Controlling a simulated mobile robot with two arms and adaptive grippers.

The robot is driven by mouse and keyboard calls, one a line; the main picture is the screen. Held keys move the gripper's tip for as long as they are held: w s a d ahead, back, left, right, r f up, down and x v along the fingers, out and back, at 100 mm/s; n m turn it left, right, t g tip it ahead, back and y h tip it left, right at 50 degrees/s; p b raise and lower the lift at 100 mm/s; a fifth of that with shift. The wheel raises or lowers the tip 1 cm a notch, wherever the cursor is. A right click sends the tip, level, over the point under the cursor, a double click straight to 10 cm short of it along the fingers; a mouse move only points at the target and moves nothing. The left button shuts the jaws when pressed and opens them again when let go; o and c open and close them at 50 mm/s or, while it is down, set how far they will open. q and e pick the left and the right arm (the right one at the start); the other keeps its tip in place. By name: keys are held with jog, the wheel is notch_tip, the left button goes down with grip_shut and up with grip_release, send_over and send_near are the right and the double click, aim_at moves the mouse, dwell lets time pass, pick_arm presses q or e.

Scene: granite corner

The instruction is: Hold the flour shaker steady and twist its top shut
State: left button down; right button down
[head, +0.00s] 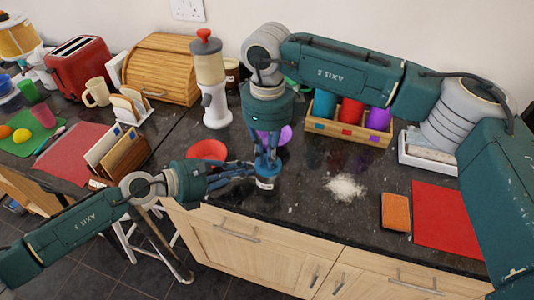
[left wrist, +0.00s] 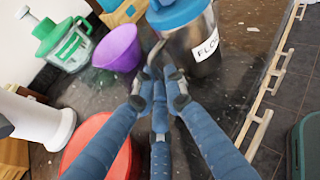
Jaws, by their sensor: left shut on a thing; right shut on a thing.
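The flour shaker (head: 265,183) stands upright near the front edge of the dark granite counter. My right gripper (head: 267,158) points down from above and is shut on the blue top (left wrist: 178,13). Its fingers partly cover the top in the head view, so I cannot tell how far the top is turned.
White powder (head: 345,187) lies to the right, with an orange sponge (head: 396,212) and red mat (head: 447,215) beyond. A white-based grinder (head: 215,105) and wooden crate (head: 350,134) stand behind.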

jog(key=shift+d+n, duration=0.1)
jog(key=shift+n, duration=0.5)
jog(key=c, duration=1.7)
grip_release()
jog(key=shift+c, duration=0.2)
notch_tip(320, 180, up, 12)
pick_arm(q)
jog(key=c, duration=1.7)
grip_release()
